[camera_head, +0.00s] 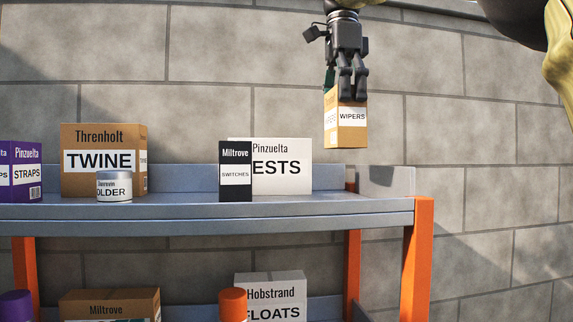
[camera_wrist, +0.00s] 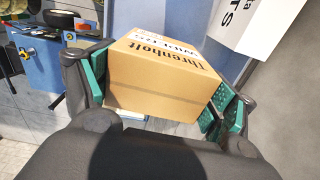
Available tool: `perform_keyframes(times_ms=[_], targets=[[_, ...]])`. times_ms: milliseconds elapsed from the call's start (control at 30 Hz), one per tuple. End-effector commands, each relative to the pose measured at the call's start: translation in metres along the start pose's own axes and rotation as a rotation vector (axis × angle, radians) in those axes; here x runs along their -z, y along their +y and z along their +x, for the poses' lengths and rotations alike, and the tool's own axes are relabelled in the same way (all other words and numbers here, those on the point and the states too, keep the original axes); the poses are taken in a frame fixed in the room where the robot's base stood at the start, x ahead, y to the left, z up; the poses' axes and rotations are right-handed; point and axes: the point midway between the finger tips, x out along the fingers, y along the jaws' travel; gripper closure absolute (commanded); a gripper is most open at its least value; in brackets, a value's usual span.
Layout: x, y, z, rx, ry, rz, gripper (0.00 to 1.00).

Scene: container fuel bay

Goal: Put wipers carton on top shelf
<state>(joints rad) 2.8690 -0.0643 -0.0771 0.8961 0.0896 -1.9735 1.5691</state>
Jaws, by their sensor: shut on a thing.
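The wipers carton (camera_head: 346,122) is a small tan box with a white WIPERS label. My gripper (camera_head: 349,88) is shut on its upper part and holds it in the air, pointing down. In the head view it hangs above the right end of the top shelf (camera_head: 280,207), apart from the shelf surface. In the wrist view the carton (camera_wrist: 160,85) sits between the green finger pads of my gripper (camera_wrist: 160,95). The carton looks about upright in the head view.
On the top shelf stand a purple STRAPS box (camera_head: 22,170), a TWINE carton (camera_head: 105,160), a small white tin (camera_head: 114,187), a black SWITCHES box (camera_head: 236,171) and a white box (camera_head: 283,165). The shelf's right end looks clear. An orange post (camera_head: 417,260) supports it.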

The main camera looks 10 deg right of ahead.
Motion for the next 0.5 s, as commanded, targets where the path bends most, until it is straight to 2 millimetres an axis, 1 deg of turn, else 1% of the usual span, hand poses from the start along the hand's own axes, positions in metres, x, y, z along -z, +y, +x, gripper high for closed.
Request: perform_keyframes(times_ms=[167,400,500], targets=[[-0.001,0.0,0.017,-0.004,-0.001,-0.001,0.5],[-0.002,0.0,0.048,-0.003,-0.001,-0.003,0.5],[-0.002,0.0,0.056,-0.002,0.0,-0.003,0.5]])
